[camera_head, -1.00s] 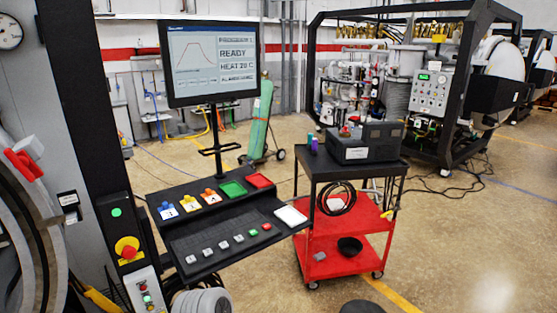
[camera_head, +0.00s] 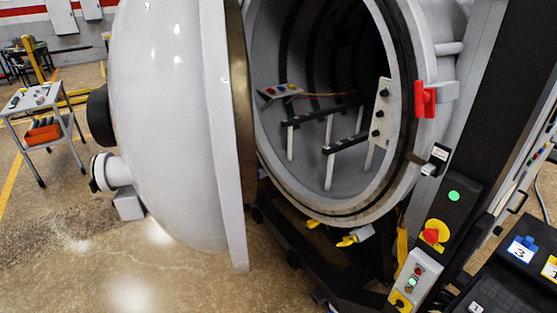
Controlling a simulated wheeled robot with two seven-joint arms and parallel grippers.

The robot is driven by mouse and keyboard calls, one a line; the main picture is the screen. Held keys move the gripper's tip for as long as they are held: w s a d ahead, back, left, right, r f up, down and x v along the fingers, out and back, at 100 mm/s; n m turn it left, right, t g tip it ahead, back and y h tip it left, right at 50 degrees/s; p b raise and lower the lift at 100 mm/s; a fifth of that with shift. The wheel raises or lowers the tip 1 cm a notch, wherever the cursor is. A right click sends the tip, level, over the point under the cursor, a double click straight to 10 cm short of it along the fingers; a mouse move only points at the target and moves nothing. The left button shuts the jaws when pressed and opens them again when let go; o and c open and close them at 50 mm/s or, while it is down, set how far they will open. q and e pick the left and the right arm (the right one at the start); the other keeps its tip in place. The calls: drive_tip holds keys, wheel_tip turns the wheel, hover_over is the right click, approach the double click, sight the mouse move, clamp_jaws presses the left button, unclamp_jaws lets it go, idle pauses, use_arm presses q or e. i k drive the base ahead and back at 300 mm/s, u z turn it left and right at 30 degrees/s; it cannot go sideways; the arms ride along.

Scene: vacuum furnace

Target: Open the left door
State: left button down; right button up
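A large white domed furnace door (camera_head: 172,120) stands swung open at the left, its edge flange (camera_head: 228,140) turned toward me. Beside it is the round furnace opening with a grey rim (camera_head: 408,150). Dark bars on pale posts (camera_head: 329,165) and a panel with black knobs (camera_head: 379,115) show inside the chamber. A red latch handle (camera_head: 425,99) sits on the right of the rim. Neither of my grippers is in view.
A control post with a red emergency button (camera_head: 434,234) and a button box (camera_head: 414,281) stands right of the opening. A black console (camera_head: 510,270) is at the lower right. A grey cart (camera_head: 42,105) stands far left. The floor (camera_head: 90,250) at lower left is clear.

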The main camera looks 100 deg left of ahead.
sight(151, 106)
drive_tip(key=u, duration=2.15)
